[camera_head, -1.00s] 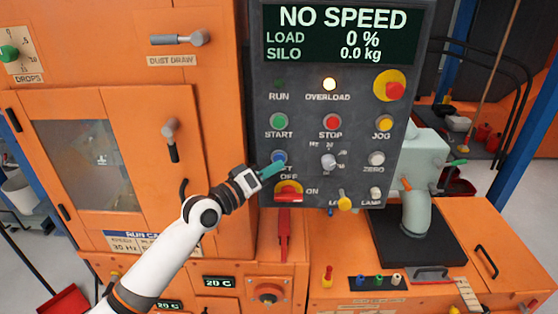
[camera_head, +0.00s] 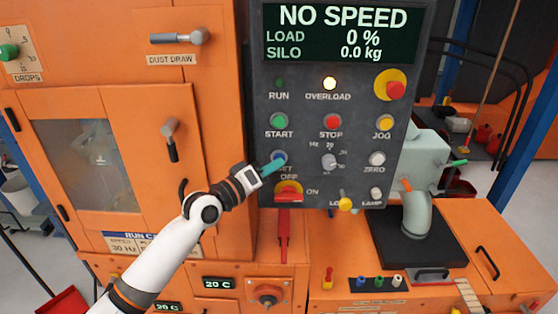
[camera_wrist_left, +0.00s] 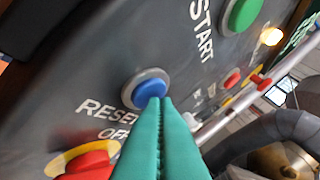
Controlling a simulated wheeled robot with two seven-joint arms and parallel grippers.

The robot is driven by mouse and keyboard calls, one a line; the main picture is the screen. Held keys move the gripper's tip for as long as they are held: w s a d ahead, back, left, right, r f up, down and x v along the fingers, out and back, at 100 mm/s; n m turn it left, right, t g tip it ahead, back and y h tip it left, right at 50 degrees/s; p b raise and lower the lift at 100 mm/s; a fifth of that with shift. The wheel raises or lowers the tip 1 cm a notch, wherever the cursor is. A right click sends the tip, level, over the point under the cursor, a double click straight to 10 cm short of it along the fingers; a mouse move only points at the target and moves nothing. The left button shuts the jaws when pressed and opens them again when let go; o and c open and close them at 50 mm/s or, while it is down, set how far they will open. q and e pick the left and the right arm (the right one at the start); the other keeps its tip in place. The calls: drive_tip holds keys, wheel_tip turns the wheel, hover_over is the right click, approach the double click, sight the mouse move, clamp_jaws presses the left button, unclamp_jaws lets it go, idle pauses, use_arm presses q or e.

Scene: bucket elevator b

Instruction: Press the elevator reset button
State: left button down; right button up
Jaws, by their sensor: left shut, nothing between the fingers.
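The blue reset button (camera_head: 279,156) sits on the dark control panel (camera_head: 262,105), below the green START button (camera_head: 279,121). In the left wrist view the blue button (camera_wrist_left: 149,88) has a grey ring, with the RESET label beside it. My left gripper (camera_head: 275,167) is shut and empty, its teal fingers pointing at the button. In the left wrist view its fingertips (camera_wrist_left: 160,103) overlap the button's lower edge; I cannot tell whether they touch it. The fingers hide part of the label. My right gripper is not in view.
A red OFF/ON switch (camera_head: 288,192) is just below my left gripper. The red STOP button (camera_head: 331,122) and a grey selector knob (camera_head: 329,161) are to the right. The display (camera_head: 342,33) reads NO SPEED, and the OVERLOAD lamp (camera_head: 329,83) is lit.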

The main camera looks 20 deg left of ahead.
use_arm(q)
drive_tip(key=shift+w, duration=0.1)
idle(0.4)
drive_tip(key=shift+s+d+p, duration=0.15)
drive_tip(key=shift+s+p, duration=0.5)
drive_tip(key=shift+s, duration=0.15)
drive_tip(key=s+p, duration=0.1)
drive_tip(key=s, duration=0.1)
drive_tip(key=s+d+p, duration=0.1)
drive_tip(key=s+p, duration=0.1)
drive_tip(key=shift+s+d, duration=0.2)
drive_tip(key=shift+s, duration=0.2)
drive_tip(key=shift+f, duration=0.1)
